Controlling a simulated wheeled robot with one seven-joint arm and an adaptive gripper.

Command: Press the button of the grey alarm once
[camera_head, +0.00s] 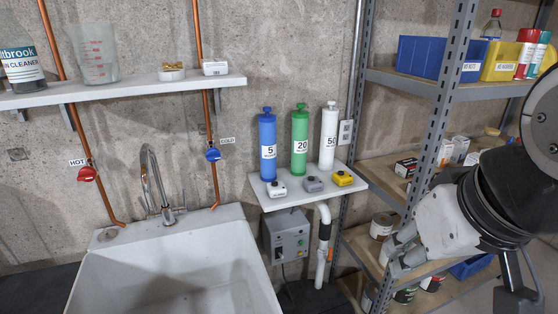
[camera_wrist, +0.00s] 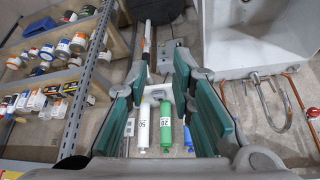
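The grey alarm (camera_head: 313,184) sits on a small white wall shelf (camera_head: 291,202), between a white alarm (camera_head: 277,189) and a yellow alarm (camera_head: 342,178). It stands in front of the green cylinder (camera_head: 300,142) marked 20. My gripper (camera_head: 394,256) is to the right of and lower than the alarms in the head view, in front of the metal rack, apart from them. In the wrist view my gripper (camera_wrist: 160,77) is open, its green-padded fingers apart with nothing between them.
A blue cylinder (camera_head: 267,147) and a white cylinder (camera_head: 328,137) stand behind the alarms. A metal rack post (camera_head: 437,110) is near my arm. A white sink (camera_head: 180,265) is at left, and a grey box (camera_head: 287,236) hangs below the shelf. The space before the alarms looks clear.

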